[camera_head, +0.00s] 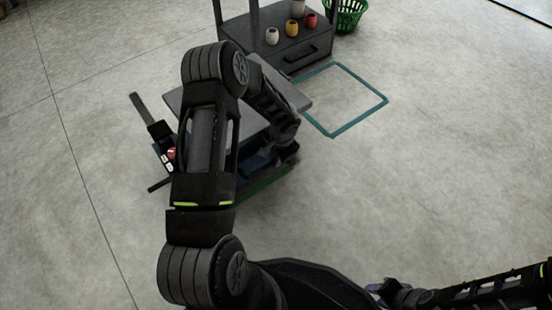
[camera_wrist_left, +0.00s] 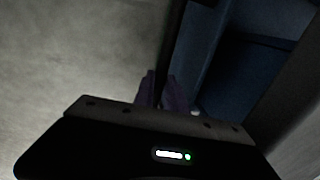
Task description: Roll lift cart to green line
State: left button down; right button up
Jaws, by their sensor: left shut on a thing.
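The lift cart has a flat grey top (camera_head: 291,94) and a dark body, and stands left of the green line (camera_head: 361,118), a teal-green square outline on the floor. The top's right corner overlaps the outline's left side in the picture. My left arm covers much of the cart. My left gripper (camera_head: 279,157) is low at the cart's near right side. In the left wrist view its purple fingers (camera_wrist_left: 162,90) are shut on a thin dark bar beside the cart's blue body (camera_wrist_left: 235,80). My right gripper (camera_head: 377,290) is at the bottom, away from the cart; its jaw opening is unclear.
A dark shelf unit (camera_head: 262,27) with several small coloured pots stands at the back, close to the outline's far left corner. A green basket (camera_head: 345,14) is beside it. The floor inside the outline and to its right is clear.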

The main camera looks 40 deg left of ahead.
pick_arm(q)
jog(key=c, duration=1.4)
grip_release()
jog(key=shift+d, duration=0.3)
jog(key=shift+o, duration=0.2)
jog(key=shift+r, duration=0.1)
notch_tip(320, 180, up, 8)
jog(key=d+p, duration=0.1)
jog(key=p, duration=0.2)
jog(key=shift+s+d+f, duration=0.2)
jog(key=shift+s+f, duration=0.05)
